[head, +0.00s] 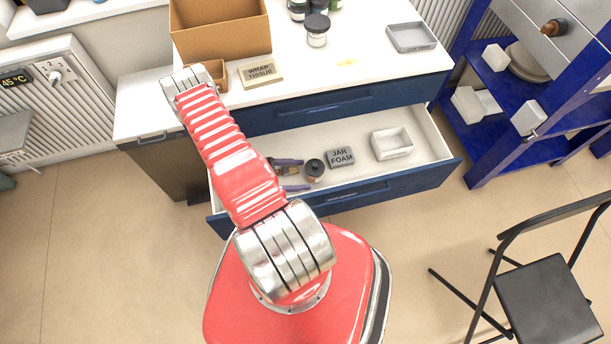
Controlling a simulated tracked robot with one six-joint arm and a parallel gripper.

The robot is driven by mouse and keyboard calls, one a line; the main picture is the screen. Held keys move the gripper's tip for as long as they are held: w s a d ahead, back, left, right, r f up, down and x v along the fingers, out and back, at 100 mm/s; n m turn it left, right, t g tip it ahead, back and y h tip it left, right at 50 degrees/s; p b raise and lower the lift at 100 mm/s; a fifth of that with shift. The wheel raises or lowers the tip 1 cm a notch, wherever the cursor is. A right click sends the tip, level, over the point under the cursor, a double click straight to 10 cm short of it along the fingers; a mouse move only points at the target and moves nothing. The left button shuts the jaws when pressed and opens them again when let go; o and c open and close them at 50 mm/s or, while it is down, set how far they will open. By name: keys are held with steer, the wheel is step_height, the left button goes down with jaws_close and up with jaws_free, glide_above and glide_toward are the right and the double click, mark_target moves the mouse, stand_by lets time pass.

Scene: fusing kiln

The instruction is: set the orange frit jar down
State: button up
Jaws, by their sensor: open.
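A small jar (315,169) with a dark lid, its side only partly showing and brownish, stands in the open drawer (430,141); I take it for the orange frit jar. My gripper (304,175) is low in the drawer at the jar's left. Its two purplish fingers are apart, one at the far side and one at the near side, pointing toward the jar. The jaws are open; whether a finger touches the jar I cannot tell. My red arm hides the gripper's body and the drawer's left part.
Beside the jar are a grey JAR FOAM block (341,156) and a white open box (392,143). The worktop above holds a cardboard box (220,30), a WRAP TISSUE block (261,73), several dark-lidded jars (317,30) and a grey tray (411,37). A black chair (545,300) stands right.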

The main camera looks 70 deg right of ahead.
steer(key=v, duration=0.8)
steer(key=shift+w+r, duration=0.15)
steer(key=shift+w, duration=0.15)
stand_by(0.4)
